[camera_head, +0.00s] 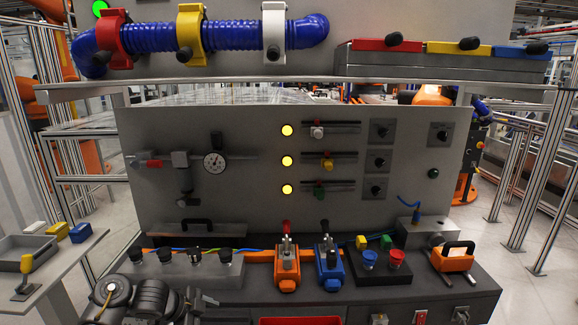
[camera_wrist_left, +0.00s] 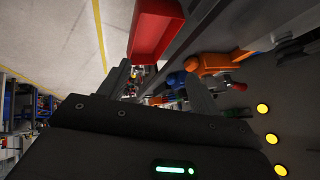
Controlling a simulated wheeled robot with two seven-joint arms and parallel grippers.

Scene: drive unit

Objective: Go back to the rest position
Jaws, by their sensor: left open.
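My left arm comes in at the lower left of the head view, and its gripper (camera_head: 196,303) is low at the bench's front left edge, seen small and partly hidden by its own wrist. In the left wrist view the two fingers of this gripper (camera_wrist_left: 157,74) stand apart with nothing held between them. The orange device (camera_wrist_left: 205,62) and the blue device (camera_wrist_left: 177,80) lie beyond the fingers, apart from them. My right gripper is not in view.
The bench holds an orange lever unit (camera_head: 287,270), a blue lever unit (camera_head: 329,268), a black-knobbed block (camera_head: 190,270) and an orange-handled part (camera_head: 455,262). A red tray (camera_head: 300,321) is at the front. A side table (camera_head: 50,275) stands left. The panel (camera_head: 240,190) rises behind.

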